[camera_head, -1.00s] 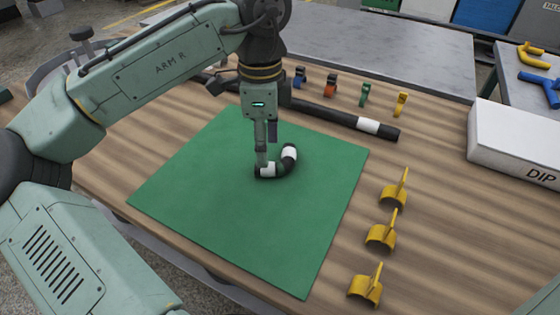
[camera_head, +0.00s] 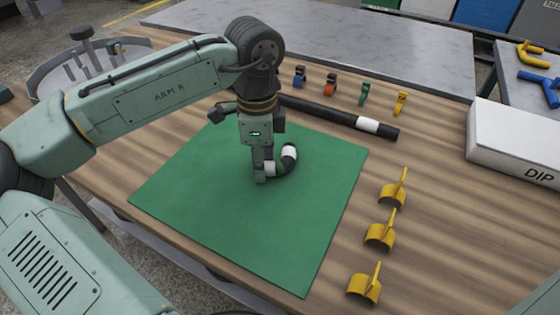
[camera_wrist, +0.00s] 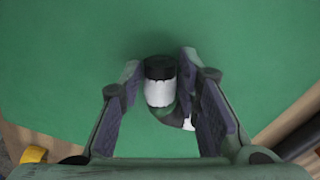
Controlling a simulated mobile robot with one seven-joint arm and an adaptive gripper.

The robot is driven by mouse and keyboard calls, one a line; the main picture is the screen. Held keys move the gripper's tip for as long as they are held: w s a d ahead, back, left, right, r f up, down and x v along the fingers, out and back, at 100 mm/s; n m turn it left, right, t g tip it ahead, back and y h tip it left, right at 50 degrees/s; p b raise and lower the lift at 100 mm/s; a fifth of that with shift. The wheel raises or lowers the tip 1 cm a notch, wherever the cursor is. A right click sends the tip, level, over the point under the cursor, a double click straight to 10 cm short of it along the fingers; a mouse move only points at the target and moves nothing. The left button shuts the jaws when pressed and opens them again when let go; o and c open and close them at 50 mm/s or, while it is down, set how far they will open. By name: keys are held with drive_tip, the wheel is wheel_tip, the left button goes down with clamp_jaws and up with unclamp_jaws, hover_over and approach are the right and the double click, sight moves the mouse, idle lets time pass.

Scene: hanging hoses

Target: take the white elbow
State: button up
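The elbow (camera_head: 289,153) is a curved black pipe piece with white bands near its ends, lying on the green mat (camera_head: 220,235). My gripper (camera_head: 263,174) points down at the elbow's near end. In the wrist view, my gripper (camera_wrist: 160,66) is open, with one finger on each side of the elbow's black-and-white end (camera_wrist: 159,92). A gap shows on the left; the right finger is close, and I cannot tell if it touches. The elbow's bend is partly hidden behind the right finger.
A long black pipe (camera_head: 325,113) with a white band lies behind the mat. Small coloured clips (camera_head: 330,85) stand beyond it. Several yellow saddle-shaped pieces (camera_head: 380,234) stand right of the mat. A white box (camera_head: 515,140) marked DIP is at the right.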

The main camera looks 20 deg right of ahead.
clamp_jaws()
idle(0.3)
